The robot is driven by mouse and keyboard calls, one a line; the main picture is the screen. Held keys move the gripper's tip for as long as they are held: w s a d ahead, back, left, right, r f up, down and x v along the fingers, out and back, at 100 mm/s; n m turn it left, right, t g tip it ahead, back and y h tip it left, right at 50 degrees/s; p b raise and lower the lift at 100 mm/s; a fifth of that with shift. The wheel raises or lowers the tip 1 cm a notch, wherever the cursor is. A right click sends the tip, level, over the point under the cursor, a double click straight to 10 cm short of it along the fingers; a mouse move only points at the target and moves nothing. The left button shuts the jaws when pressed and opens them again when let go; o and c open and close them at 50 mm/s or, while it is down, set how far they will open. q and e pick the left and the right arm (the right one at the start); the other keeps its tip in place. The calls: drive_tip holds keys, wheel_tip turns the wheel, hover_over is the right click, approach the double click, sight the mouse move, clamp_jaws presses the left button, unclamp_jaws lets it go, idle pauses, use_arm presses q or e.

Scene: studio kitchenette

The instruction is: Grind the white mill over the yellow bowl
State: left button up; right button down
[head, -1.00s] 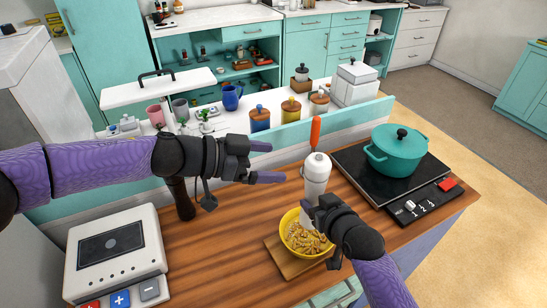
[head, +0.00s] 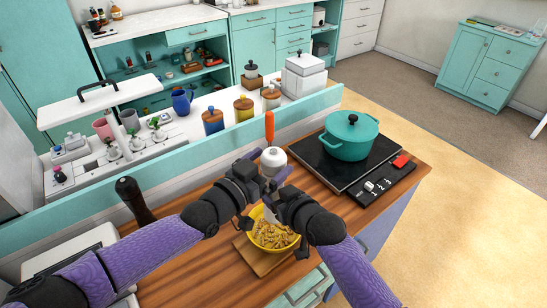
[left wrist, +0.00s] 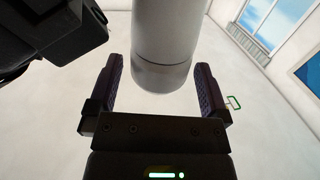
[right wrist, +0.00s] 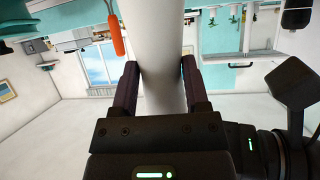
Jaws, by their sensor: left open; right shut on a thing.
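The white mill (head: 273,158), with an orange handle (head: 269,127) on top, stands upright above the yellow bowl (head: 292,241) of pasta. My right gripper (head: 272,198) is shut on the mill's lower body; the right wrist view shows the white body (right wrist: 158,45) between its fingers (right wrist: 160,75). The orange handle (right wrist: 116,36) hangs beside it there. My left gripper (head: 266,174) is open near the upper body, just under the mill's head. In the left wrist view, the mill (left wrist: 163,40) lies between the spread left fingers (left wrist: 157,75) with gaps on both sides.
The bowl stands on a wooden board (head: 262,262) on the counter. A dark mill (head: 134,200) stands at left. A teal pot (head: 350,138) sits on the black hob (head: 318,163) at right. A raised ledge with canisters (head: 213,121) runs behind.

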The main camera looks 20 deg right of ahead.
use_arm(q)
drive_tip(key=shift+x, duration=0.9)
drive_tip(key=shift+a, duration=0.1)
drive_tip(key=c, duration=1.1)
drive_tip(key=shift+w+r+m+g+h, duration=0.15)
drive_tip(key=shift+m+g+h, duration=0.65)
drive_tip(key=shift+g, duration=0.4)
drive_tip(key=shift+m+g+h, duration=0.3)
drive_tip(key=shift+m+g, duration=0.5)
drive_tip(key=shift+g, duration=0.2)
